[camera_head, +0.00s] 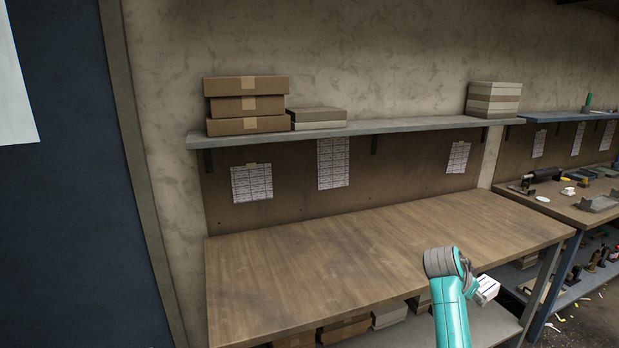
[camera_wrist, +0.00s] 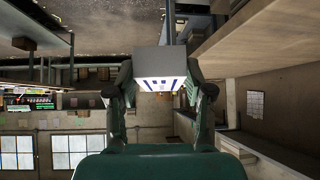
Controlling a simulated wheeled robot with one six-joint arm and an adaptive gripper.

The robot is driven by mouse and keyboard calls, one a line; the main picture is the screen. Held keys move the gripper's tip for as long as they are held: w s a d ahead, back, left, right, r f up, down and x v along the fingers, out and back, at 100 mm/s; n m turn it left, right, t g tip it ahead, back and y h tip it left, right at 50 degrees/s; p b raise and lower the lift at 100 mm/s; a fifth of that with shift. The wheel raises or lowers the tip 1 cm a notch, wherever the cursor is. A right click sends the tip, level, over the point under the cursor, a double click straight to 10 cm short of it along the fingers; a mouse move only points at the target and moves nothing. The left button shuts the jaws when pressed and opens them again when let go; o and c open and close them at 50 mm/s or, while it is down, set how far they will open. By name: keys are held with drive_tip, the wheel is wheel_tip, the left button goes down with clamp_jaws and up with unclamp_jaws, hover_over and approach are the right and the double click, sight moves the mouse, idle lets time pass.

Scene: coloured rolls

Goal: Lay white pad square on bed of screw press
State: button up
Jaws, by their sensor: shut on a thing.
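My gripper (camera_wrist: 159,76) shows in the wrist view, its two dark green fingers closed on the sides of a pale block with dark blue stripes (camera_wrist: 160,60). I take this block to be the white pad, though it looks thick rather than flat. In the head view the striped block (camera_head: 487,289) sticks out to the right of my teal arm, in front of the bench's right part. My arm hides most of the gripper there. I cannot make out a screw press in either view.
A bare wooden workbench (camera_head: 340,255) fills the middle of the head view. A shelf (camera_head: 390,131) above it carries cardboard boxes (camera_head: 247,105). A second bench (camera_head: 590,212) at right holds several small tools and parts. Boxes (camera_head: 390,314) sit beneath the near bench.

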drive_tip(key=s+a+f+n+t+y, duration=0.2)
drive_tip(key=a+f+n+y, duration=0.15)
drive_tip(key=a, duration=0.45)
drive_tip(key=s+a+f+n+t+y, duration=0.1)
drive_tip(key=s+a+f+n+y, duration=0.1)
drive_tip(key=a+f+n, duration=0.45)
drive_tip(key=s+a+f+n+t+y, duration=0.2)
drive_tip(key=a+f+y, duration=0.1)
drive_tip(key=a, duration=0.6)
drive_tip(key=s+f, duration=1.8)
drive_tip(key=f, duration=0.1)
drive_tip(key=shift+s+a, duration=0.15)
drive_tip(key=shift+a, duration=0.15)
drive_tip(key=shift+h, duration=0.25)
